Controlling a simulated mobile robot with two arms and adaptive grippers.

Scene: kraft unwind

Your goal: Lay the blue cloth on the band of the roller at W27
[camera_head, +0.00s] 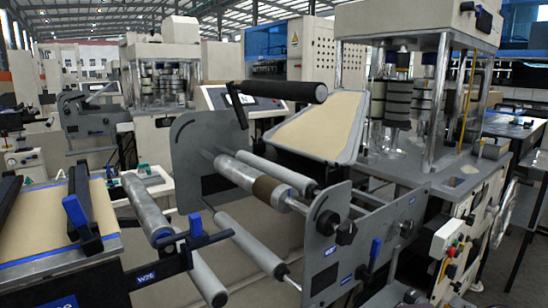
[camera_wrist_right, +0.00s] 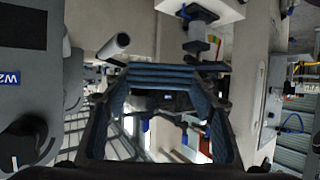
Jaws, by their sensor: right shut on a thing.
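In the head view, a grey roller (camera_head: 238,172) with a brown band (camera_head: 267,188) near its right end lies between two grey side plates. A small blue label (camera_head: 330,250) on the near plate is too small to read. In the right wrist view, my right gripper (camera_wrist_right: 162,76) is shut on a blue-grey ribbed piece, which appears to be the blue cloth (camera_wrist_right: 160,74), spanning between the fingertips.
A neighbouring stand with a tan sheet (camera_head: 45,222) and its own roller (camera_head: 148,210) is at the left. A black bar (camera_head: 285,91) overhangs the banded roller. More grey rollers (camera_head: 250,243) lie below. A large machine (camera_head: 440,165) stands at the right.

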